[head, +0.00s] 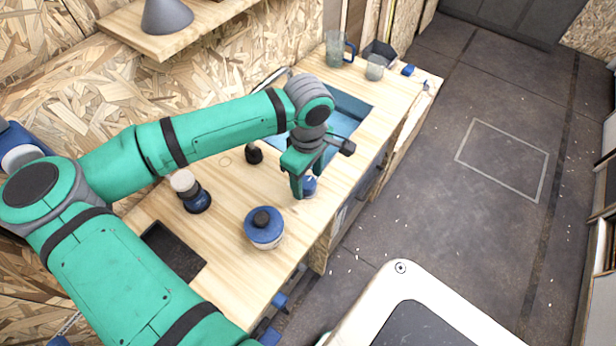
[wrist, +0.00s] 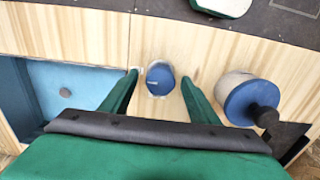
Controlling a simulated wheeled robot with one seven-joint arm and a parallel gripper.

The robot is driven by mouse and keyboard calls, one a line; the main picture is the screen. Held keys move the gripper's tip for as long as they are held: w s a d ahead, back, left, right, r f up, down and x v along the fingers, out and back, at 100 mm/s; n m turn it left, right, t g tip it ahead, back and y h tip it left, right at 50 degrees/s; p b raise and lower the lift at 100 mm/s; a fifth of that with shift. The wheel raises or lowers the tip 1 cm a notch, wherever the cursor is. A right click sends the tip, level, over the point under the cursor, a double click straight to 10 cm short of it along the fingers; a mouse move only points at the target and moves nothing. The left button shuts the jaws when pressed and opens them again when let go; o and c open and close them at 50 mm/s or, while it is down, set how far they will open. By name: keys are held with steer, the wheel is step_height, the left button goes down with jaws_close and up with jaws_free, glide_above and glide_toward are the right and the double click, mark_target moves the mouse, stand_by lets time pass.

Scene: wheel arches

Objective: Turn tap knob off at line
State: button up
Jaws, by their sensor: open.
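The tap knob (wrist: 160,78) is a round blue knob with a pale line on its top, on the wooden counter beside the sink. In the wrist view it sits between the tips of my two green fingers, with a gap on each side. My gripper (wrist: 160,85) is open and points down over it. In the head view my gripper (head: 305,188) hangs over the counter, and the blue knob (head: 309,185) is partly hidden by a finger. A small white mark shows on the counter by the knob.
A blue-lidded pot (head: 264,228) stands close to the knob. A blue and cream jar (head: 190,192) and a black tray (head: 174,252) are at the left. The blue sink (head: 349,109) lies behind my gripper. Glassware (head: 337,48) stands at the far end.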

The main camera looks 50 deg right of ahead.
steer(key=shift+w+f, duration=0.1)
steer(key=shift+a, duration=0.1)
steer(key=shift+c, duration=0.5)
steer(key=c, duration=0.9)
steer(key=shift+c, duration=0.2)
